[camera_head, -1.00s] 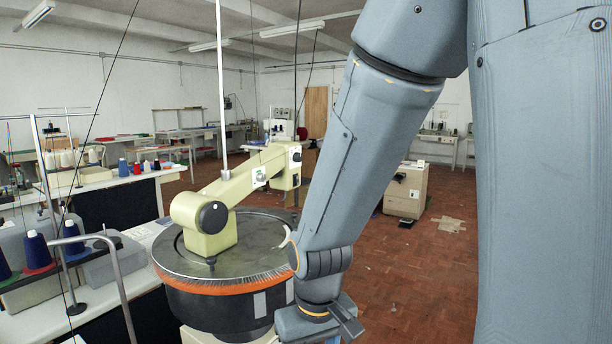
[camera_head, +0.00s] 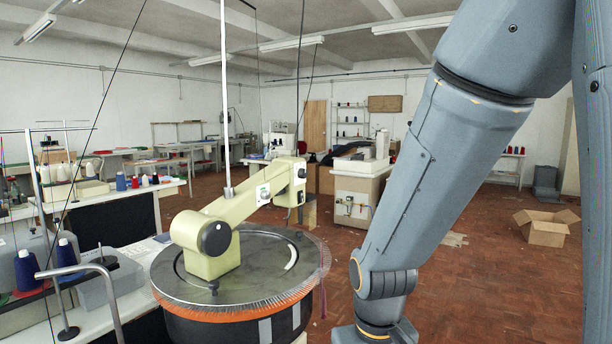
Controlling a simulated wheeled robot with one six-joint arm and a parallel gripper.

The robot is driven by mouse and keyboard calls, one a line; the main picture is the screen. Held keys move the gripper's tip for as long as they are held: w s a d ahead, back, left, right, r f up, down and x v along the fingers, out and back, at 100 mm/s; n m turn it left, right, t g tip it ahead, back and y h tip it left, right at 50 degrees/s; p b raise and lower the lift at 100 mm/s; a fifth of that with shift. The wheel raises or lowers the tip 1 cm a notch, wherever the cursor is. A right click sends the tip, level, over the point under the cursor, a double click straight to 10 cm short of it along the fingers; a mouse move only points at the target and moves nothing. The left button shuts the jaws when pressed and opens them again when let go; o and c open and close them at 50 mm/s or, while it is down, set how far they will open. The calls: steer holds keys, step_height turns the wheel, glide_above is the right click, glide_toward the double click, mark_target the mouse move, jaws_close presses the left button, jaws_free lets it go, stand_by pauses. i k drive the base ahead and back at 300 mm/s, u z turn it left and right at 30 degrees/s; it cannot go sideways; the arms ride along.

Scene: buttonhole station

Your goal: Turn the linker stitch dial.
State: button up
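The linker (camera_head: 240,318) stands left of centre, with a round dark top plate (camera_head: 262,262) ringed by orange-tipped points (camera_head: 235,305). A pale green arm (camera_head: 235,205) lies across the plate and carries a round black knob (camera_head: 216,239) at its near end. I cannot tell for sure whether this knob or another part is the stitch dial. My arm comes down at the right, and its wrist part leaves the bottom edge beside the linker. My gripper is below the picture, so its fingers are hidden. No contact with the linker shows.
Cones of blue yarn (camera_head: 28,272) and a bent metal rail (camera_head: 90,268) stand at the left. A white bench (camera_head: 130,197) is behind them. A cabinet with a machine (camera_head: 358,190) stands behind the linker. An open cardboard box (camera_head: 545,228) lies on clear brick-coloured floor at the right.

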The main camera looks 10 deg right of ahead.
mark_target(302, 173)
steer(key=z, duration=1.9)
steer(key=i, duration=1.85)
steer(key=u, duration=3.45)
